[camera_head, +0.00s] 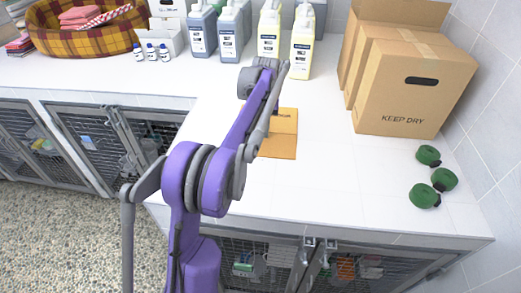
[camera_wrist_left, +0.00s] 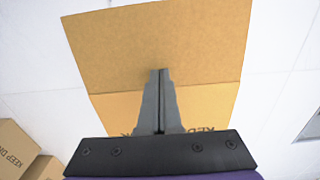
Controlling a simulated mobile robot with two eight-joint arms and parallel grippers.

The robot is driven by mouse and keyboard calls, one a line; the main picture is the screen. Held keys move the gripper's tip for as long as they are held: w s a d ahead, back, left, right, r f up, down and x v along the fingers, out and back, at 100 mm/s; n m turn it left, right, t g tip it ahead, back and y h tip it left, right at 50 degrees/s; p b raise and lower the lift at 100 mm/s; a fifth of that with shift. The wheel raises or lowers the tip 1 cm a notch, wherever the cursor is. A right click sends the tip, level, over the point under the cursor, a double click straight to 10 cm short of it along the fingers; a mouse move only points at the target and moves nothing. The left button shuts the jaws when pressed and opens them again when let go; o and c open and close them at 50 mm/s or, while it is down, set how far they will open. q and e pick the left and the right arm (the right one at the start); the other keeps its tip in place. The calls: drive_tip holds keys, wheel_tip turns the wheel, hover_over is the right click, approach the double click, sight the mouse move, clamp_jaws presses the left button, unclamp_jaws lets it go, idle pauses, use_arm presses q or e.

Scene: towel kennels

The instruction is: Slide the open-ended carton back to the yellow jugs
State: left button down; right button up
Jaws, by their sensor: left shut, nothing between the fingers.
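The small brown carton (camera_head: 279,146) lies on the white counter below the yellow jugs, partly hidden by my left arm. In the left wrist view the carton (camera_wrist_left: 160,45) shows a broad plain panel and a lower panel with partly covered print. My left gripper (camera_wrist_left: 160,73) is shut and empty, its fingertips over the carton; contact cannot be told. My arm hides most of this gripper in the head view. Two pale yellow jugs (camera_head: 301,45) and (camera_head: 268,32) stand at the back, apart from the carton. My right gripper is not in view.
Large KEEP DRY cartons (camera_head: 405,95) stand at the right wall. Several green rolls (camera_head: 428,155) lie at the front right. Grey-blue jugs (camera_head: 203,32), small bottles (camera_head: 151,53) and a plaid basket (camera_head: 80,38) stand left. The counter between carton and rolls is clear.

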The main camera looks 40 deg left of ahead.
use_arm(q)
drive_tip(key=shift+w+a, duration=0.35)
drive_tip(key=shift+w, duration=0.4)
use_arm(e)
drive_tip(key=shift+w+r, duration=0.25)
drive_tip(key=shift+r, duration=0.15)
use_arm(q)
drive_tip(key=shift+w, duration=0.1)
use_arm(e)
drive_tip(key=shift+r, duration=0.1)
use_arm(q)
drive_tip(key=shift+w+a+r+p, duration=0.1)
drive_tip(key=shift+w+a+p, duration=0.25)
drive_tip(key=shift+w+p, duration=0.15)
drive_tip(key=shift+w+a, duration=0.4)
drive_tip(key=shift+w, duration=0.45)
drive_tip(key=shift+w+a+p, duration=0.25)
drive_tip(key=shift+w+p, duration=0.05)
drive_tip(key=shift+p, duration=0.15)
drive_tip(key=shift+w+a+f, duration=0.1)
drive_tip(key=shift+w+a, duration=0.1)
drive_tip(key=shift+w, duration=0.2)
drive_tip(key=shift+w+a+f, duration=0.1)
drive_tip(key=shift+w+a, duration=0.05)
drive_tip(key=shift+w, duration=0.25)
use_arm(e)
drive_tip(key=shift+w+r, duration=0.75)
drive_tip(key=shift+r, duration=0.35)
use_arm(q)
drive_tip(key=shift+r, duration=0.1)
